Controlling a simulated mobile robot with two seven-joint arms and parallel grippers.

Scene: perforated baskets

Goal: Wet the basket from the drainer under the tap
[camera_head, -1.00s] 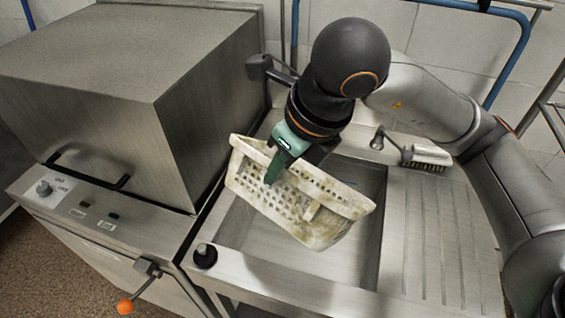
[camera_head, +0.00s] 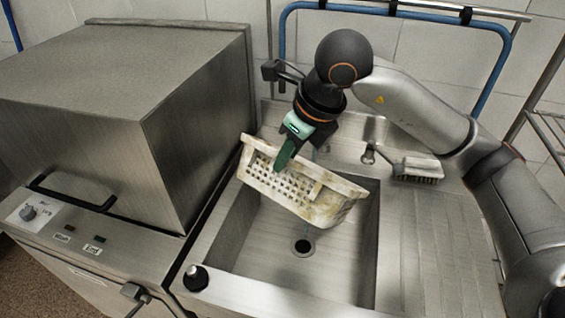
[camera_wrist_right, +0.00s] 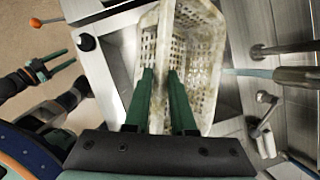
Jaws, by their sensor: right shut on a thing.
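The perforated basket (camera_head: 300,190) is off-white with brownish stains. It hangs tilted over the sink basin (camera_head: 262,262), and it also shows in the right wrist view (camera_wrist_right: 186,50). My right gripper (camera_head: 284,160) is shut on the basket's back wall; its green fingers straddle the wall in the right wrist view (camera_wrist_right: 160,85). Metal tap pipes (camera_wrist_right: 285,48) lie beside the basket there, with a pale bluish streak of water reaching from one toward the basket. The tap's outlet is hidden behind my gripper in the head view. My left gripper (camera_wrist_right: 60,66) is open and empty.
A steel box-shaped dishwasher (camera_head: 110,110) with a black handle stands left of the sink. A brush (camera_head: 418,168) lies at the back right of the sink, by the ribbed drainboard (camera_head: 430,245). A black knob (camera_head: 196,278) stands on the front-left rim. The drain hole (camera_head: 303,247) shows.

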